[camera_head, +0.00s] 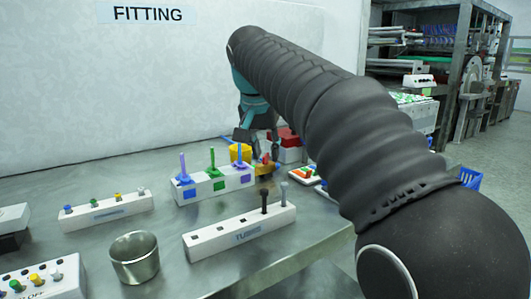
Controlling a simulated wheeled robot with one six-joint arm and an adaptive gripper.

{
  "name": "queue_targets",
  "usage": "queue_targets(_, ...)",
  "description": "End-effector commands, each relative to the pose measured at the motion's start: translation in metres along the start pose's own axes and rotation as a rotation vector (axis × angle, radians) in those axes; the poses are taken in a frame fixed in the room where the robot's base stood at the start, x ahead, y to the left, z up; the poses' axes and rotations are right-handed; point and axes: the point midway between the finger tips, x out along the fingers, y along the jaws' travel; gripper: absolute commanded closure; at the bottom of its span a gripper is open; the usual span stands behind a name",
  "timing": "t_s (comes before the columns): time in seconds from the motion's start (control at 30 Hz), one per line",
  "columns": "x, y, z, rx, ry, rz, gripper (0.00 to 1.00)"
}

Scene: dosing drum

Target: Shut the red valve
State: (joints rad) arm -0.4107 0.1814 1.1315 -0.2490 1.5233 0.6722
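A small red part (265,159), which looks like the red valve's handle, sits on a yellowish-brown fitting (264,169) at the back of the steel table, just right of the block with coloured pegs. My gripper (259,146) points down right above and behind it, beside a yellow round object (240,153). The fingertips are small and partly hidden, so I cannot tell whether they touch the red part or how far apart they are. The valve's body is mostly hidden.
A white block with purple, green and blue pegs (214,184) stands close left of the gripper. A red-topped box (289,138) is behind right, a small white tray (304,174) to the right. A long white block (240,232) and metal cup (134,257) stand in front.

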Motion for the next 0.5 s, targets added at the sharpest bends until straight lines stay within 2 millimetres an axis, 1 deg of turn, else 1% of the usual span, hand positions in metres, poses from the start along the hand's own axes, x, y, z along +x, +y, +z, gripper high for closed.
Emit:
queue_targets(0.3,0.0022,0.0,-0.0001,0.0,0.0,0.0,0.69)
queue_targets(0.37,0.0022,0.0,-0.0001,0.0,0.0,0.0,0.84)
queue_targets(0.4,0.0022,0.0,-0.0001,0.0,0.0,0.0,0.94)
queue_targets(0.43,0.0021,0.0,-0.0001,0.0,0.0,0.0,1.0)
queue_targets(0.5,0.0021,0.0,0.0,0.0,0.0,0.0,1.0)
